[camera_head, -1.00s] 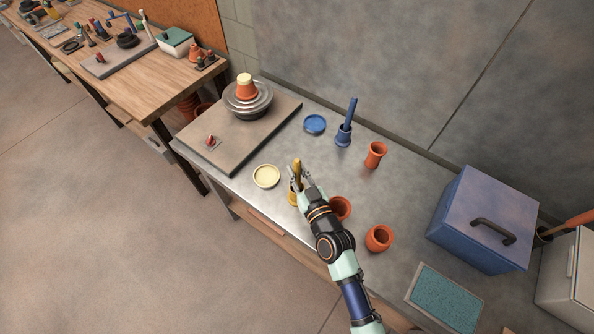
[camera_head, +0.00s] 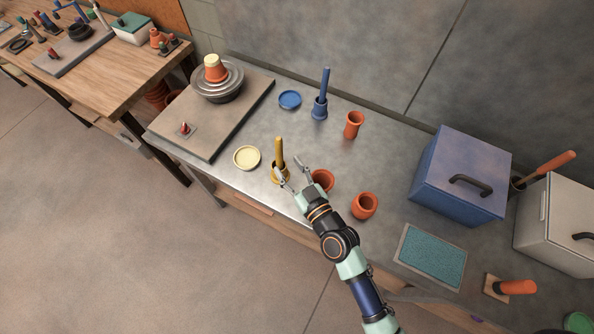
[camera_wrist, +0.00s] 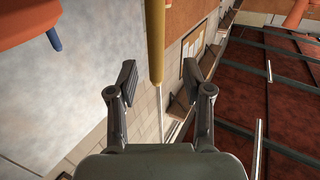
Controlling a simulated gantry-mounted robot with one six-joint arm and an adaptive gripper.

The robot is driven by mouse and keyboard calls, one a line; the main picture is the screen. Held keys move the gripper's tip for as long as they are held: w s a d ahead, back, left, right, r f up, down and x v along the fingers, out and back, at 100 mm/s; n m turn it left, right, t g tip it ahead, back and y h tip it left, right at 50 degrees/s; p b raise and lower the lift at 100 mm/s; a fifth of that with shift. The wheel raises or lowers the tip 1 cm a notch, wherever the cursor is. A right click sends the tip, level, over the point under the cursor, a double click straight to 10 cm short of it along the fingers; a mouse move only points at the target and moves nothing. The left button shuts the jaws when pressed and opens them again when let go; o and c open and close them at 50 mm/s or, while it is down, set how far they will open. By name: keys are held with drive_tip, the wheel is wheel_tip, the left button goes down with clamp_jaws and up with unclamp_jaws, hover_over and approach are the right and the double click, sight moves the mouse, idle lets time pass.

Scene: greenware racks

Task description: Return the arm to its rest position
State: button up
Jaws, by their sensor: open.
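My gripper (camera_head: 292,174) is open and empty over the front part of the grey metal table (camera_head: 400,228). I cannot tell from the wrist view how far the handle is from the fingers. The gripper partly hides the holder and an orange pot (camera_head: 324,179).
A cream dish (camera_head: 246,157), a blue dish (camera_head: 290,99), a blue tool in a holder (camera_head: 320,107) and orange pots (camera_head: 354,124), (camera_head: 364,206) surround the gripper. A blue box (camera_head: 460,178) and a teal pad (camera_head: 432,256) lie to the right. A wheel (camera_head: 217,90) stands at left.

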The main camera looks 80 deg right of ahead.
drive_tip(key=v, duration=0.4)
drive_tip(key=shift+s+a, duration=0.25)
drive_tip(key=shift+s, duration=0.05)
drive_tip(key=w+a+r+n+t+y, duration=0.2)
drive_tip(key=w+a+r+n+y, duration=0.25)
drive_tip(key=w+a, duration=0.2)
drive_tip(key=w+a+r+n+t+y, duration=0.2)
drive_tip(key=w+a+r+n+y, duration=0.1)
drive_tip(key=w+a+y, duration=0.4)
drive_tip(key=w+a+r+n+g+y, duration=0.1)
drive_tip(key=w+a+r+g, duration=0.15)
drive_tip(key=a, duration=0.55)
drive_tip(key=w+a+r+n+g+y, duration=0.15)
drive_tip(key=a+r, duration=0.25)
drive_tip(key=a, duration=0.5)
wheel_tip(320, 180, up, 26)
drive_tip(key=h+p, duration=0.1)
drive_tip(key=p, duration=2.4)
drive_tip(key=shift+f+m, duration=0.2)
drive_tip(key=shift+m, duration=0.2)
